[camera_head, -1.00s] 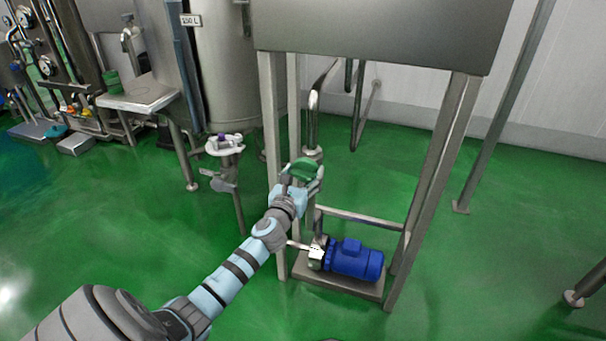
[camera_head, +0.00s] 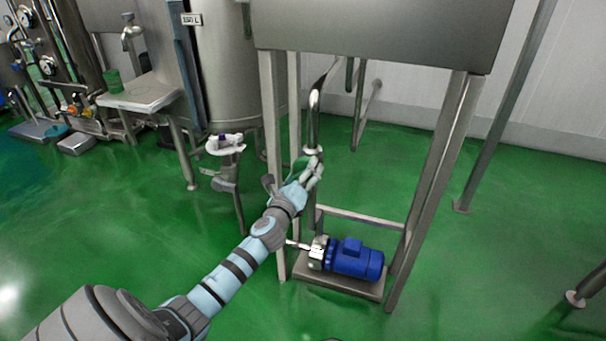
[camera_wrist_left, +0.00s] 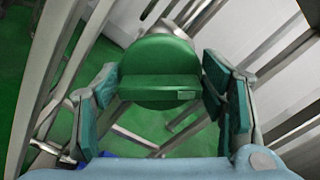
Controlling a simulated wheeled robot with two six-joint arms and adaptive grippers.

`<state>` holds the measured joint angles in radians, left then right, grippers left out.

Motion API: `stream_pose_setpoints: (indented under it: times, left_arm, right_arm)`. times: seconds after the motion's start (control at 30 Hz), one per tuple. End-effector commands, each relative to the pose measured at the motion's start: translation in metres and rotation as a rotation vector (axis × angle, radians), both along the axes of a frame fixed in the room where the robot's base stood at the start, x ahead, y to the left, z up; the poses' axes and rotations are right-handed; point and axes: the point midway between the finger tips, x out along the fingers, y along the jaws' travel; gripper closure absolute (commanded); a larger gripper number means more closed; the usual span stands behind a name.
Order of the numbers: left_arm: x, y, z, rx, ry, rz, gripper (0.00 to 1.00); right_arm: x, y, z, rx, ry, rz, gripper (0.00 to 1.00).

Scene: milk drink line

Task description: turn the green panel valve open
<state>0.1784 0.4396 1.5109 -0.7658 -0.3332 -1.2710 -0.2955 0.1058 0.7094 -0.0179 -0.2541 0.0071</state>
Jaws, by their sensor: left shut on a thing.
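My right gripper is not in view.
The steel stand's legs (camera_head: 440,190) and a pipe (camera_head: 314,110) are close around the valve. A blue pump motor (camera_head: 355,260) sits on a low base below. The green floor in front is clear.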

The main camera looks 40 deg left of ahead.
Motion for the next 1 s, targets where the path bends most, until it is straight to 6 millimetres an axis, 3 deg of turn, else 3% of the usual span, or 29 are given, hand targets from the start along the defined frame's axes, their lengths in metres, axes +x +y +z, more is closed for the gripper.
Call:
stream_pose_setpoints:
  times: [0.6, 1.0]
  left_arm:
    - [-0.001, 0.001, -0.004, -0.545, -0.189, 0.000, 0.63]
    - [-0.001, 0.002, -0.005, -0.786, -0.273, 0.002, 0.63]
  right_arm:
    - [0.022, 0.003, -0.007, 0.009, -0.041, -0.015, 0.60]
    - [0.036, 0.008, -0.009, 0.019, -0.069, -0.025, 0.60]
